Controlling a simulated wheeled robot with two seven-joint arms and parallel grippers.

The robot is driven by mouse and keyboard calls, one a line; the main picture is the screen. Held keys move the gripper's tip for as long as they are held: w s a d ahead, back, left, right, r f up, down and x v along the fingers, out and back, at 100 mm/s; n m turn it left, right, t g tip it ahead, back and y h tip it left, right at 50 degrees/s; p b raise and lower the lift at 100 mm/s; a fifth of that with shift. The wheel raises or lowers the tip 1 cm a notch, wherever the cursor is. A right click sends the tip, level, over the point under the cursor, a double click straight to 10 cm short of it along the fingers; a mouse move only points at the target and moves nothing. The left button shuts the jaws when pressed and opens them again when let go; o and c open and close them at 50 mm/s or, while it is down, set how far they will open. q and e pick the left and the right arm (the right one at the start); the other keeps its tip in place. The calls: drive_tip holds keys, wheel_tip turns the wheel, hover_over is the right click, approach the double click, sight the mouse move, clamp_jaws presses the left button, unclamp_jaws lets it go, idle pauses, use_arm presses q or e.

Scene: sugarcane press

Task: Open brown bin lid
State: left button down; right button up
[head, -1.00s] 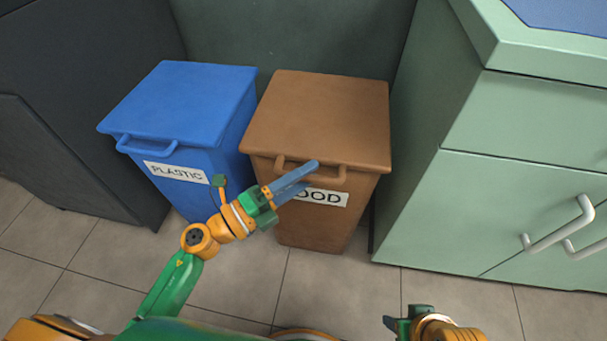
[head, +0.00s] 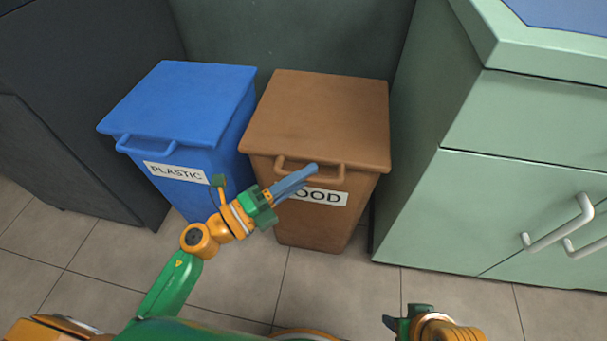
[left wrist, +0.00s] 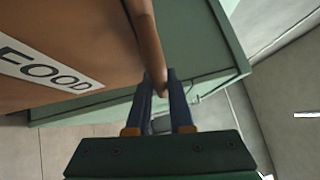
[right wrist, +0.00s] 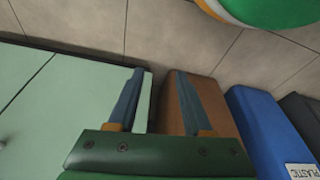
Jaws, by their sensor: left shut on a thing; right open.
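The brown bin lid (head: 325,115) lies closed and flat on the brown bin (head: 310,230), which has a FOOD label on its front. A loop handle (head: 340,170) sticks out from the lid's front edge. My left gripper (head: 314,169) is shut on this handle. In the left wrist view, the fingers (left wrist: 162,82) close around the end of the brown handle bar (left wrist: 147,38). They cover part of the handle and label in the head view. My right gripper (right wrist: 158,98) is open and empty, low and well in front of the bin.
A blue bin (head: 185,105) marked PLASTIC stands just left of the brown bin. A pale green cabinet (head: 500,200) with white handles stands to the right. A dark cabinet (head: 70,100) is at the far left. Tiled floor is clear in front.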

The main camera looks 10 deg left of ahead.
drive_tip(key=shift+r, duration=0.1)
idle(0.7)
